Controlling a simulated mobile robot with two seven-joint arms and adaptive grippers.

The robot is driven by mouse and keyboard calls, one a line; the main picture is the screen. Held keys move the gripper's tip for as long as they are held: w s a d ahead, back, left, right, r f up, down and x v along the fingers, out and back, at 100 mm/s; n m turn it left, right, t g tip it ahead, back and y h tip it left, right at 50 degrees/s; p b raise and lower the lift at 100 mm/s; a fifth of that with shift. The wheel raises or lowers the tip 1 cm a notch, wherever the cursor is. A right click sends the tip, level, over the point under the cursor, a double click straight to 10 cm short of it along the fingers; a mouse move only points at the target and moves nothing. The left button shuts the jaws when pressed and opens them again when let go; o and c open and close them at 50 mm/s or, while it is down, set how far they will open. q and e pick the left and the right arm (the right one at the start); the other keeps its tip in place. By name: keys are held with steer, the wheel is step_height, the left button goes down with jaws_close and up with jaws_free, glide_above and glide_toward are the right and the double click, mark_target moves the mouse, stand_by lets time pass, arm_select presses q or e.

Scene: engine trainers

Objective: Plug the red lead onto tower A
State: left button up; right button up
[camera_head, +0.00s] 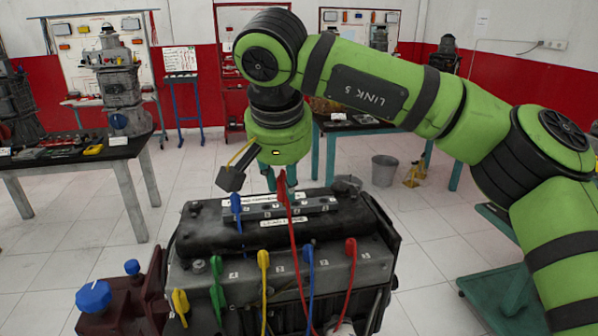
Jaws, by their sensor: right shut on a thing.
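The engine (375,262) stands in the middle of the view, with a grey block of towers (318,207) along its top. The tower letters are too small to read, so I cannot tell which is tower A. My right gripper (258,180) is above the block, shut on the red lead (283,188). The red boot shows just below the green wrist, and its wire runs down the engine's front. Whether the boot touches a tower is unclear. One dark finger shows to the left; the grip itself is mostly hidden. My left gripper is out of view.
A blue lead boot (236,203) is at the block's left. Yellow, green, blue and red boots (350,249) line the engine's front. A blue-knobbed clamp (93,296) is at lower left. A bench (125,150) stands at left; a bucket (384,170) stands behind.

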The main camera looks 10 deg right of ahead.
steer(key=s+a+p, duration=0.1)
steer(key=s+a, duration=0.3)
steer(key=a, duration=0.5)
steer(key=shift+s+p, duration=0.35)
steer(key=shift+s+a+p, duration=0.6)
steer(key=shift+s+a, duration=0.3)
steer(key=shift+a, duration=0.85)
steer(key=shift+s+a+p, duration=0.55)
steer(key=shift+s+a, duration=0.35)
steer(key=shift+a, duration=0.85)
steer(key=shift+s+a+p, duration=0.6)
steer(key=shift+s+a, duration=0.3)
steer(key=shift+a, duration=0.85)
steer(key=shift+d, duration=0.1)
steer(key=shift+f+b, duration=4.2)
steer(key=shift+f, duration=1.35)
steer(key=shift+y, duration=0.3)
